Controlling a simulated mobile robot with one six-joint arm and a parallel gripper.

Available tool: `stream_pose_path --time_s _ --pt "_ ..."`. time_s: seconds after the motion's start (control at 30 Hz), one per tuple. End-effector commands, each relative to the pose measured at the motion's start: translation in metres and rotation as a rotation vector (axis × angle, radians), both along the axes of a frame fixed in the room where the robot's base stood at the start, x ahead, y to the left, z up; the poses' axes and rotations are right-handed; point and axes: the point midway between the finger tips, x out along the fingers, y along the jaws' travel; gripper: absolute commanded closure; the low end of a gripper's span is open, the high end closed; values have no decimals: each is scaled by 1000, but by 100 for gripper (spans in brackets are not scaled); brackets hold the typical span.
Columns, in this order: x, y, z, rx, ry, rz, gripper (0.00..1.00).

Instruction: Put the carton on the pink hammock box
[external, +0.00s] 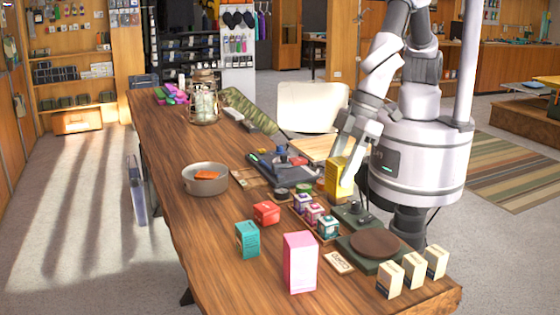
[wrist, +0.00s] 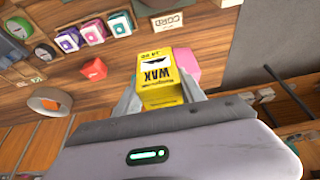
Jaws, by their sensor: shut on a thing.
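In the external view the yellow carton (external: 338,180) hangs from my arm near the right side of the table, behind the small boxes. The pink hammock box (external: 300,262) stands upright at the front of the table, nearer the camera than the carton and apart from it. In the wrist view part of the pink box (wrist: 185,65) shows beyond the carton, which hides the rest.
A teal box (external: 247,239) and a red block (external: 266,213) stand left of the pink box. A card sign (external: 339,261), a scale with a brown round plate (external: 374,244) and cream boxes (external: 414,270) are to its right. A grey bowl (external: 205,179) sits farther back.

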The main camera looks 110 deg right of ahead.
Motion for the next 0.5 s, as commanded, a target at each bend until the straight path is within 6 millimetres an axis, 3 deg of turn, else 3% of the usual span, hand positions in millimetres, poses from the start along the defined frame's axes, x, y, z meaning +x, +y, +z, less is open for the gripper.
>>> stream_pose_path --time_s 0.3,0.5 --pt "98 49 -13 1 0 -5 99" --pt "125 62 -16 0 1 -3 99"
